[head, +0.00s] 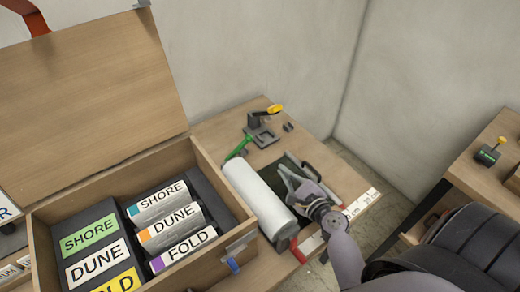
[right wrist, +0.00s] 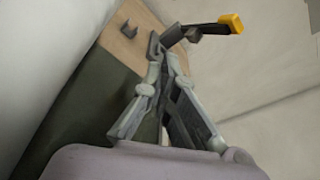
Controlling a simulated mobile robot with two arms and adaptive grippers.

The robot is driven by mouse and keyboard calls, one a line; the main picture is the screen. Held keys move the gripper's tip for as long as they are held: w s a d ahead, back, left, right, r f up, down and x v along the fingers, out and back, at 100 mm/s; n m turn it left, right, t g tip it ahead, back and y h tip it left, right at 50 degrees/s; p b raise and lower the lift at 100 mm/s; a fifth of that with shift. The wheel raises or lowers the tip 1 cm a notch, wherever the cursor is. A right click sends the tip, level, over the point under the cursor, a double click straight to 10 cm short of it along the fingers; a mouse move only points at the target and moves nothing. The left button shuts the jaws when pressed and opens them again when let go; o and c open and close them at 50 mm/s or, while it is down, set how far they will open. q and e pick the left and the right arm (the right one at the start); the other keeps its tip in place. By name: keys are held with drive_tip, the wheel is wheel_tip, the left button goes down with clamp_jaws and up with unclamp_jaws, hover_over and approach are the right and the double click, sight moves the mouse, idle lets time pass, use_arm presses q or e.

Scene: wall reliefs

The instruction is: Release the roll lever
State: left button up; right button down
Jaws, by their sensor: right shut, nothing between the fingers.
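A white roll (head: 258,200) lies on the wooden bench, next to a dark green mat. At the back, a dark bracket (head: 261,133) carries a dark lever with a yellow tip (head: 275,109); in the right wrist view the yellow tip (right wrist: 231,23) shows at the upper right. A green handle (head: 240,147) is near the roll's far end and a red handle (head: 297,250) near its front end. Which of these is the roll lever I cannot tell. My right gripper (head: 287,174) is shut and empty over the mat, apart from the yellow-tipped lever. My left gripper is not visible.
An open wooden box (head: 210,158) at left holds labelled rolls and plates reading SHORE, DUNE and FOLD. A blue handle (head: 232,265) is at its front right. Walls stand behind the bench. Another table (head: 480,168) with a small yellow-knobbed device (head: 488,154) is at right.

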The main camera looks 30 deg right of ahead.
sight(238, 149)
drive_tip(key=w, duration=0.3)
drive_tip(key=w+f, duration=0.1)
drive_tip(key=w, duration=0.5)
drive_tip(key=shift+f, duration=0.3)
drive_tip(key=w+a+r+p, duration=0.2)
drive_tip(key=p, duration=0.1)
drive_tip(key=shift+w+a+r, duration=0.2)
drive_tip(key=shift+w+r, duration=0.05)
drive_tip(key=shift+r, duration=0.05)
